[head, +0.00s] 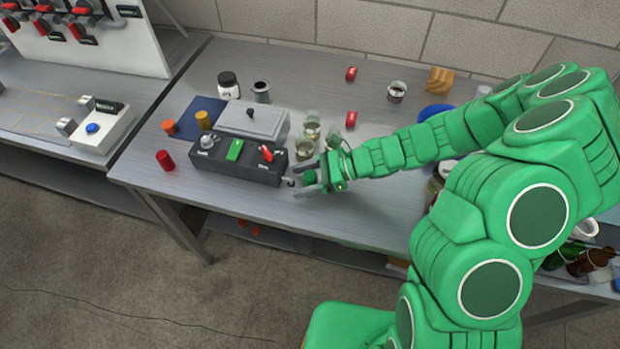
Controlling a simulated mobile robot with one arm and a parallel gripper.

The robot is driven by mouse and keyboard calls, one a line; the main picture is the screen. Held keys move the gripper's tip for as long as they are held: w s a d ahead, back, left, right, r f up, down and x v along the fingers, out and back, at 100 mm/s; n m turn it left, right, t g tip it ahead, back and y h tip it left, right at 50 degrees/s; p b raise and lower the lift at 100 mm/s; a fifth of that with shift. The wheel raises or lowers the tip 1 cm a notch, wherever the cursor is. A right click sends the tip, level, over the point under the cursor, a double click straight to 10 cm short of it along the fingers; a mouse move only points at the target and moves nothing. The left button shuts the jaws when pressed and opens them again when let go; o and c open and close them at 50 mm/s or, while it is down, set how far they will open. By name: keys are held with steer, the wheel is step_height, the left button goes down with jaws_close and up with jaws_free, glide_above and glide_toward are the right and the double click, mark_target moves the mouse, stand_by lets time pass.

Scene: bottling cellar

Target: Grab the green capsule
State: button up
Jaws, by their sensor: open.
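My gripper (297,180) is open over the grey metal table, near its front edge, with its fingers pointing left. A small green piece that looks like the green capsule (310,177) sits between the two fingers, close to the palm. I cannot tell whether the fingers touch it or whether it rests on the table.
A black control box (237,163) with a green switch and a red lever stands just left of my gripper. Glass beakers (312,131) stand close behind it. Red capsules (351,118), a gold capsule (204,120) and a wooden block (440,79) are spread around.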

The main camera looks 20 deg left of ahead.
steer(key=c, duration=0.6)
steer(key=shift+c, duration=0.2)
